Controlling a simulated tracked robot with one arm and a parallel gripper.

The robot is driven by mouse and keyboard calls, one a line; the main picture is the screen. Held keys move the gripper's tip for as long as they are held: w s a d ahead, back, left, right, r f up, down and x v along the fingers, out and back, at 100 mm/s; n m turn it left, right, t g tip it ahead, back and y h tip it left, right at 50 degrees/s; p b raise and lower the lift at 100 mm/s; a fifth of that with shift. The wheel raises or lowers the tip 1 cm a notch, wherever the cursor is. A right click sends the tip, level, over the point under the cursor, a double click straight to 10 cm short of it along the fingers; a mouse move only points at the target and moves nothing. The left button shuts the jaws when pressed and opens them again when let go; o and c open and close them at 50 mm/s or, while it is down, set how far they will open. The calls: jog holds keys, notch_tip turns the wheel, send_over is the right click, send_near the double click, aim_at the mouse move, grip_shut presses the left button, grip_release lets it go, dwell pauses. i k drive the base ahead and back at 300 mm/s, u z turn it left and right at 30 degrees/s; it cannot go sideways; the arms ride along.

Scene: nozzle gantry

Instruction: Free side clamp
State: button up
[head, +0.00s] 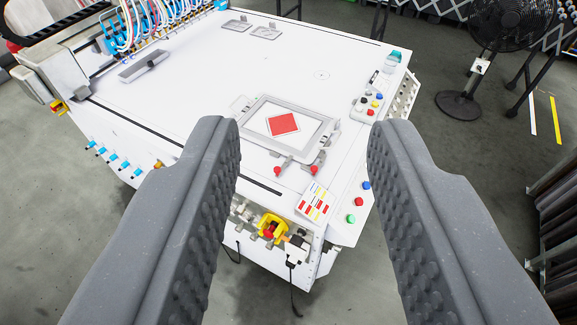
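My gripper (303,128) is open and empty, its two grey ribbed fingers reaching in from the lower left and lower right. Beyond and between the fingertips, a grey rectangular frame (318,151) lies on the white machine table, with a white sheet and a red diamond patch (284,123) inside it. Two clamp levers with red knobs sit at the frame's near edge, a left one (277,170) and a right one (314,170). Small grey tabs (241,103) show at the frame's left corner. I cannot tell which part is the side clamp, or whether any clamp is closed.
The white table (200,100) is mostly bare left of the frame. A nozzle bank with coloured tubes (150,22) stands at the back left. A black fan (510,25) stands on the floor.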

aim_at(276, 169)
jog(key=z, duration=0.2)
jog(key=i, duration=1.15)
jog(key=u, duration=0.5)
